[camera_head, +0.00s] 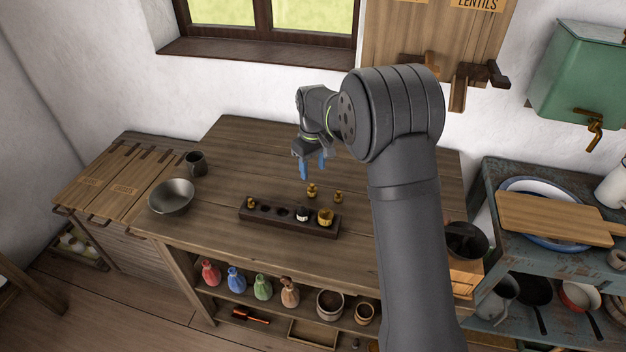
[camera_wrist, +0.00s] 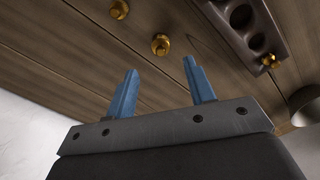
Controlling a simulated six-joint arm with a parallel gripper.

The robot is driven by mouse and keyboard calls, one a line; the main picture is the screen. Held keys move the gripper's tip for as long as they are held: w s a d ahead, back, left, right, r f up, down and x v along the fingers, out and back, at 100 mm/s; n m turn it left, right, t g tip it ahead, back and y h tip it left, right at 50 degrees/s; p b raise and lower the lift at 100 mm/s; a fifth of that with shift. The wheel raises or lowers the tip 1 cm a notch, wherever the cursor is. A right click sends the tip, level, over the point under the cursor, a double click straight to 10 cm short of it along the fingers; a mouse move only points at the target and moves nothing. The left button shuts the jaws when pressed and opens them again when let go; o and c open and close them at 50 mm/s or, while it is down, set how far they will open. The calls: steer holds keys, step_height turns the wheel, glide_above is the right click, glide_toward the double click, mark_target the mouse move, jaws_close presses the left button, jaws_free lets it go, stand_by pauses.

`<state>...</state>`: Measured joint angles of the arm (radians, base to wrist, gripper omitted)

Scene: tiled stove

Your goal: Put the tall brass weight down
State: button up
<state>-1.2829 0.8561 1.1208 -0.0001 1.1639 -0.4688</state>
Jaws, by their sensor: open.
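Two brass weights stand apart on the tabletop behind the dark weight block. The left one (camera_head: 311,190) looks taller in the head view and likely is the tall brass weight; it appears in the wrist view (camera_wrist: 160,44) beyond the gap between my fingers. The other brass weight (camera_head: 338,197) stands to its right, and shows at the top of the wrist view (camera_wrist: 119,9). My gripper (camera_head: 313,169) is open and empty above the table, its blue fingers (camera_wrist: 160,68) apart. The dark block (camera_head: 271,224) holds a small brass weight (camera_head: 251,203) and a large brass weight (camera_head: 326,217).
A dark and white piece (camera_head: 302,214) also sits in the block. A grey bowl (camera_head: 172,196) and a dark mug (camera_head: 196,163) stand at the table's left. The tabletop around the loose weights is clear. The wall and window (camera_head: 264,25) are behind.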

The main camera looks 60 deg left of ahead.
mark_target(313, 186)
steer(key=shift+r, duration=1.5)
steer(key=shift+f, duration=0.15)
step_height(313, 186, down, 12)
steer(key=shift+r, duration=1.95)
steer(key=shift+f, duration=0.15)
